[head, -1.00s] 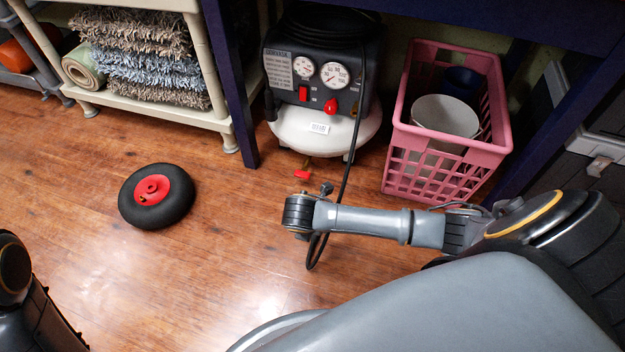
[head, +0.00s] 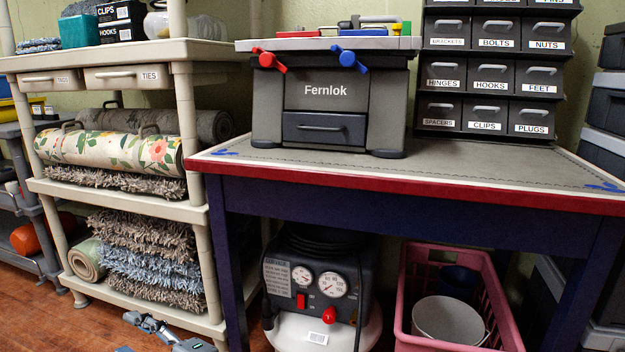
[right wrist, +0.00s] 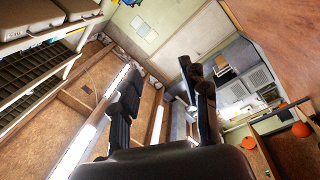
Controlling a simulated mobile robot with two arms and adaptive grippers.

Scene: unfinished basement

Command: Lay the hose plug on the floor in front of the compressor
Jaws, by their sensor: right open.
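The compressor (head: 285,290), with a dark panel, two gauges, red controls and a white tank, stands under the workbench in the head view. The picture's bottom edge cuts off its lower part. A thin black hose (head: 359,305) hangs down its right side and leaves the picture. The hose plug and the floor in front of the compressor are not in view. My right gripper (right wrist: 162,75) is open and empty in the right wrist view, facing walls and shelving. Grey arm or gripper parts of mine (head: 150,325) show at the head view's lower left; their jaws are unclear.
The workbench (head: 420,187) overhangs the compressor and carries a Fernlok case (head: 330,95) and labelled drawers (head: 490,75). A pink crate (head: 500,300) with buckets stands right of the compressor. A beige shelf (head: 130,200) with rugs stands left. A little floor (head: 35,315) shows at lower left.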

